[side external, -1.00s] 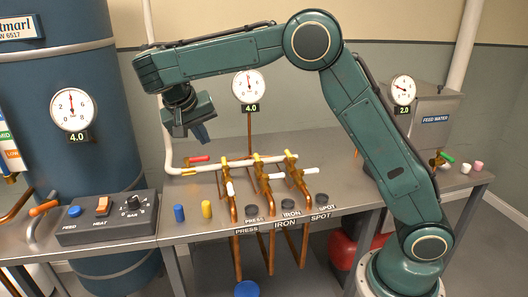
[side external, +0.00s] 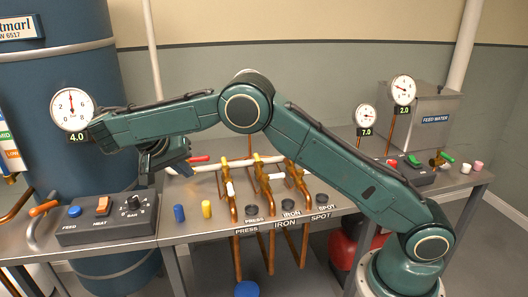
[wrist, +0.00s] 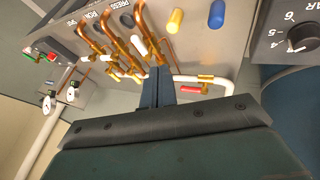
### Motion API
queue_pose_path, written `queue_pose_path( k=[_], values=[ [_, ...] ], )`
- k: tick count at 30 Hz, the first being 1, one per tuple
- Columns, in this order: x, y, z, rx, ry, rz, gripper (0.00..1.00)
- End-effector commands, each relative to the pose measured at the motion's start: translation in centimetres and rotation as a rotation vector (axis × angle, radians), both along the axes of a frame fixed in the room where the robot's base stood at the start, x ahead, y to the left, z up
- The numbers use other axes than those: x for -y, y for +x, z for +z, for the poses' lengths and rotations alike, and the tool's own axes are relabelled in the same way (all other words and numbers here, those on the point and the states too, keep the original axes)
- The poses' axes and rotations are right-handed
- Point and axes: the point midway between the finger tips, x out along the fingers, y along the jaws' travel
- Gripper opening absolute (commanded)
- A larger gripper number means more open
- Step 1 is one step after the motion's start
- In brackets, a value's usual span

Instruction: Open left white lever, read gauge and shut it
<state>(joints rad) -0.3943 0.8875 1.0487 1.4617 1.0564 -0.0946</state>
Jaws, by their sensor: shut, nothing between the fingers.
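The left white lever (side external: 229,188) is on the leftmost of the brass valves and copper pipes, above the PRESS label. It points down along its pipe in the side view. It also shows in the wrist view (wrist: 140,45), close to the tips of my gripper. My gripper (side external: 184,167) is shut and empty, to the left of this lever and apart from it in the side view; its fingers also show in the wrist view (wrist: 158,80). The middle gauge behind the valves is hidden by my arm in the side view.
A red-handled valve (side external: 197,160) is on the white pipe behind my gripper. Blue (side external: 179,213) and yellow (side external: 206,209) pegs and a control box (side external: 105,218) stand left of the valves. Other gauges read 4.0 (side external: 72,108), 7.0 (side external: 365,117) and 2.0 (side external: 403,90).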

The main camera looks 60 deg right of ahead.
Motion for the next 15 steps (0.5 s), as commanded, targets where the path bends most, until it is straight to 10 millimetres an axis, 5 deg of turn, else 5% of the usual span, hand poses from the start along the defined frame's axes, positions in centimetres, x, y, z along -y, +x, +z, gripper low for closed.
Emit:
queue_pose_path(
  k=[15],
  values=[
    [0.52,-0.01,-0.60,-0.003,-0.003,0.002,0.00]
  ],
)
